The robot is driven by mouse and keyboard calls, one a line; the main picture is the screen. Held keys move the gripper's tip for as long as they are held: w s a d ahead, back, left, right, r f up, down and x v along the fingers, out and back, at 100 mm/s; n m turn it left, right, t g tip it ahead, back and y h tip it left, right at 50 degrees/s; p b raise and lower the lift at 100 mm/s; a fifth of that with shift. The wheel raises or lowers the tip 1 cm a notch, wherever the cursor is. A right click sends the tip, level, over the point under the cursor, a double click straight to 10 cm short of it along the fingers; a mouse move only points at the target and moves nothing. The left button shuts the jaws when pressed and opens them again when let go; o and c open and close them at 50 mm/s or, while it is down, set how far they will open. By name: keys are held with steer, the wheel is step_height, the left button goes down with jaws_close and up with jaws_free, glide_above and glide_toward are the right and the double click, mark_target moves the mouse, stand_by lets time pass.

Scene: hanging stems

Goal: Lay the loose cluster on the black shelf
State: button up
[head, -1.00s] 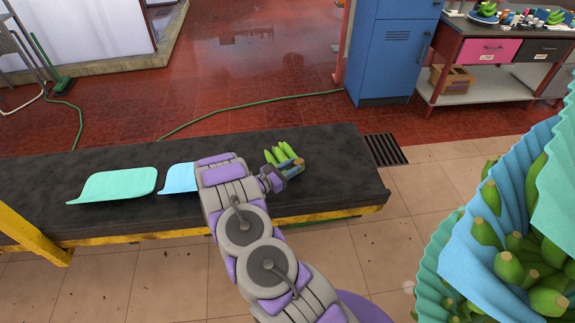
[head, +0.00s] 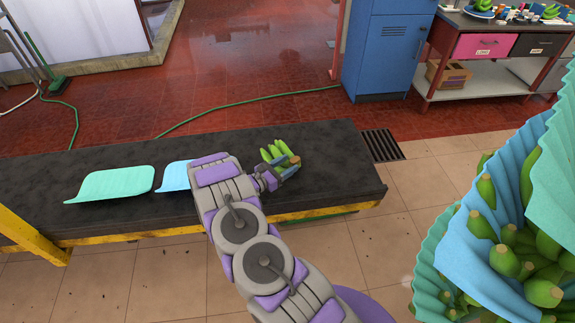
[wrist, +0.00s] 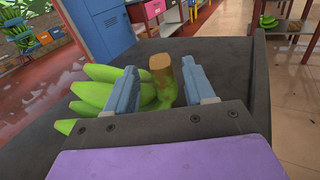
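The loose cluster of green bananas (head: 275,152) lies on the black shelf (head: 345,165), near its right end. In the wrist view the cluster (wrist: 105,88) rests with its fingers to the left and its brown cut stem (wrist: 160,66) pointing up. My gripper (head: 283,172) is at the stem end, low over the shelf. In the wrist view my gripper (wrist: 160,78) has its two blue fingers apart, on either side of the stem, with gaps showing. The cluster's underside is hidden.
A light blue pad (head: 174,176) and a green pad (head: 110,184) lie on the shelf to the left. Hanging bananas in blue and green wraps (head: 500,240) fill the right side. A blue cabinet (head: 385,50) stands behind. The shelf's right end is bare.

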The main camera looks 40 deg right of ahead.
steer(key=shift+o, duration=0.4)
steer(key=shift+a+r, duration=0.15)
steer(key=shift+a, duration=0.55)
steer(key=shift+d, duration=0.1)
